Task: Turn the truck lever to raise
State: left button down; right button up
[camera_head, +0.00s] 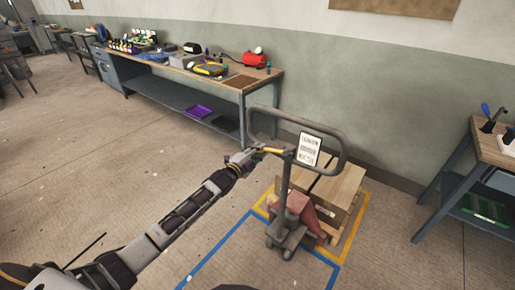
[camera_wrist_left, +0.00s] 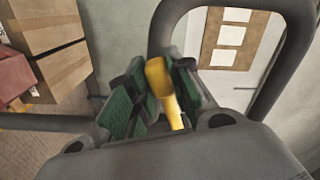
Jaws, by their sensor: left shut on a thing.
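A grey pallet truck stands in the middle right of the head view, with its looped handle (camera_head: 344,150) upright. A yellow lever (camera_head: 272,150) sticks out to the left inside the handle loop. My left gripper (camera_head: 257,150) is at the lever's outer end. In the left wrist view the green-padded fingers of my left gripper (camera_wrist_left: 150,95) are shut on the yellow lever (camera_wrist_left: 163,85), which lies between the pads. The truck's handle also shows in the left wrist view (camera_wrist_left: 292,45). My right gripper is not in view.
A workbench (camera_head: 262,84) with tools stands along the wall. Another table (camera_head: 480,150) is at the right. The floor at left is open.

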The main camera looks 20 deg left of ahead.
pick_arm(q)
jog(key=shift+s+d+f+n, duration=0.1)
jog(key=shift+d+f+n, duration=0.1)
jog(key=shift+f+n, duration=0.45)
jog(key=shift+s+d+f+n, duration=0.1)
jog(key=shift+d+f+n, duration=0.15)
jog(key=shift+f+n, duration=0.25)
jog(key=c, duration=1.5)
grip_release()
jog(key=shift+c, duration=0.2)
jog(key=shift+o, duration=1.3)
jog(key=shift+s, duration=0.1)
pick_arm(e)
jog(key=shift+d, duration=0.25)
